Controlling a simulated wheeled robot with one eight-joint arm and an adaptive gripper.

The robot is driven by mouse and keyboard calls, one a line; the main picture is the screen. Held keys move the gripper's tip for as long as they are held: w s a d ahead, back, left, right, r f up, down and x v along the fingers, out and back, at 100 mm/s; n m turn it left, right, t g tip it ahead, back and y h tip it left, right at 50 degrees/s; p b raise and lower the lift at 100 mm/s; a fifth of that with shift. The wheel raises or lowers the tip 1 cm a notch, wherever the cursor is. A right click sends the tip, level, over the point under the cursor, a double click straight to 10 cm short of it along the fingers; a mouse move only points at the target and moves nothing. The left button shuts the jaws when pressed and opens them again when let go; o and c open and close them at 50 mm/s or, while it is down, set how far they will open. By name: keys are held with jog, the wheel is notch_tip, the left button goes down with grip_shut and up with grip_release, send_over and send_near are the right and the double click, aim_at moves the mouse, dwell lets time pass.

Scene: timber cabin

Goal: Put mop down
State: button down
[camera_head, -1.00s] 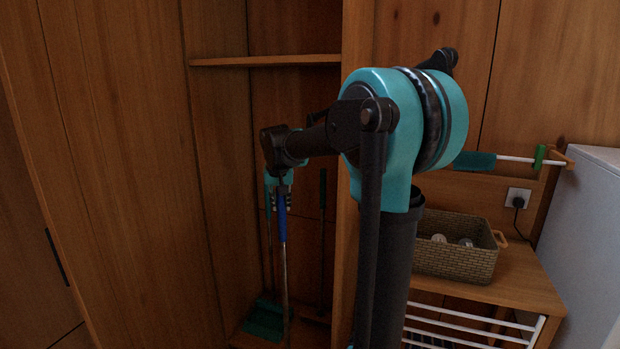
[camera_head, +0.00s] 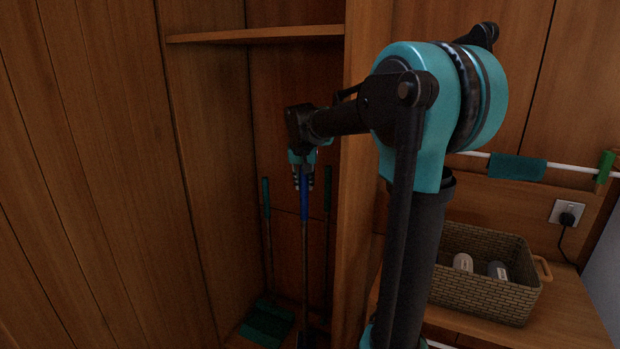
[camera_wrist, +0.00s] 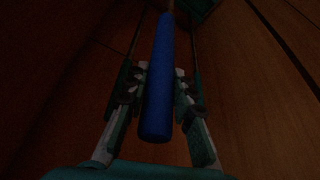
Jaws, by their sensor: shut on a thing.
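The mop has a blue grip (camera_head: 304,198) and a thin metal pole (camera_head: 305,262), and it stands about upright inside the tall wooden closet. My gripper (camera_head: 303,183) is shut on the top of the blue grip. In the wrist view the blue grip (camera_wrist: 159,85) lies between the two fingers of my gripper (camera_wrist: 160,92). The mop's lower end is dark in the head view, and I cannot tell whether it touches the closet floor.
A green-handled dustpan or broom (camera_head: 266,325) stands left of the mop, and another green-handled pole (camera_head: 327,195) stands right. A shelf (camera_head: 260,35) crosses above. The closet's right side panel (camera_head: 357,200) is close to my arm. A wicker basket (camera_head: 480,285) sits on a bench outside.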

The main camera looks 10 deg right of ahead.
aim_at(304, 203)
jog(key=shift+w+d+f, duration=0.1)
jog(key=shift+f, duration=3.85)
jog(key=c, duration=1.2)
grip_release()
jog(key=v, duration=1.2)
